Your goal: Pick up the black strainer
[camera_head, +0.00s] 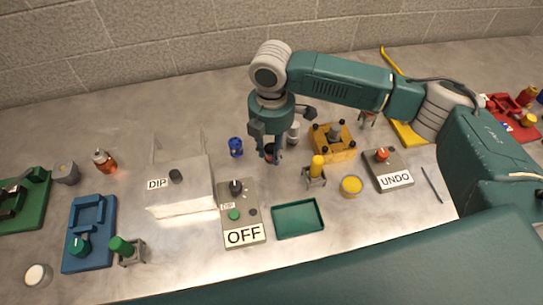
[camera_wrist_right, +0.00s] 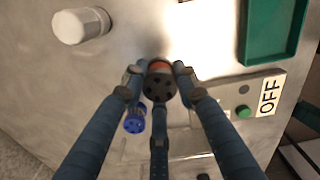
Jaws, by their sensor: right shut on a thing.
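The black strainer (camera_wrist_right: 157,88) has a round dark face with holes and an orange-red band. In the wrist view it sits between the fingertips of my right gripper (camera_wrist_right: 160,78), which is shut on it. In the head view my right gripper (camera_head: 270,157) points down over the middle of the table, and its fingers mostly hide the strainer. I cannot tell whether the strainer touches the table. My left gripper is not in view.
A similar blue piece (camera_head: 236,147) stands just left of my right gripper, and a grey-white cylinder (camera_head: 294,132) just right. The OFF panel (camera_head: 240,214), green tray (camera_head: 298,219) and yellow-topped stand (camera_head: 315,172) are nearer the front. The DIP box (camera_head: 183,188) is further left.

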